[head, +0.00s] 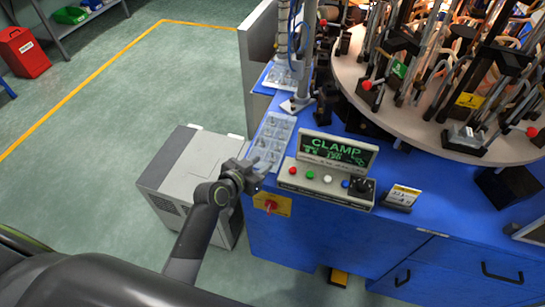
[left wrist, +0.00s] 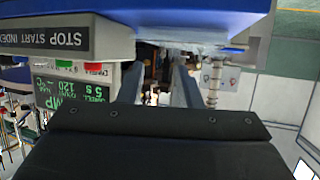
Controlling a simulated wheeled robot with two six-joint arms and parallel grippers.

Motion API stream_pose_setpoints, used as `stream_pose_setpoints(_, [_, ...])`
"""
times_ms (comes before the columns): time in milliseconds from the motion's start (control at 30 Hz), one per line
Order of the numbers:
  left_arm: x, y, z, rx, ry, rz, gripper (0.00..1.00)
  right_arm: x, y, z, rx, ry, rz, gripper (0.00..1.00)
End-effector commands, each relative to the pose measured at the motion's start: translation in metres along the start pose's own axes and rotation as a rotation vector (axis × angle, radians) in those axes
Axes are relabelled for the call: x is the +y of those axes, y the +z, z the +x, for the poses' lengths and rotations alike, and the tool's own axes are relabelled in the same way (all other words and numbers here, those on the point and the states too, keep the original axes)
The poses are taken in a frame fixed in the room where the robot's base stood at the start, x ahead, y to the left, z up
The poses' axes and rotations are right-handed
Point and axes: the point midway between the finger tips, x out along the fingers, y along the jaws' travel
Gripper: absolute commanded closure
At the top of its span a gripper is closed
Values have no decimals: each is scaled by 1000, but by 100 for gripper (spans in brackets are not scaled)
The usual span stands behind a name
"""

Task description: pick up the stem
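A pale tray (head: 264,149) with several compartments of small clear pieces lies along the left edge of the blue machine top. I cannot make out a single stem among these pieces. My left gripper (head: 262,166) is at the near end of this tray, close to the blue edge. In the left wrist view, which looks upside down, its two grey fingers (left wrist: 158,80) stand apart with a gap between them. I see nothing clearly held there. My right gripper is not in view.
A control box (head: 327,165) with a CLAMP display and buttons stands right of my left gripper. A round turntable (head: 350,68) crowded with rods and clamps fills the upper right. A grey cabinet (head: 185,165) stands on the floor at left.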

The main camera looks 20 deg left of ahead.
Motion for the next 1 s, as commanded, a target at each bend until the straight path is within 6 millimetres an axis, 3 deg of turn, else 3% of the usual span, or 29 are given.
stream_pose_setpoints(167, [-1, -2, 9, -1, 1, 0, 69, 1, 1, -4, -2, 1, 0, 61])
stream_pose_setpoints(500, [-5, -3, 46, -1, 1, -1, 69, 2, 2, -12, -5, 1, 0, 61])
stream_pose_setpoints(867, [-5, -2, 53, 0, 0, 0, 69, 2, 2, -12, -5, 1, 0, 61])
stream_pose_setpoints(1000, [-5, -2, 53, -1, 0, 0, 86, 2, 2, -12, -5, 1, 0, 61])
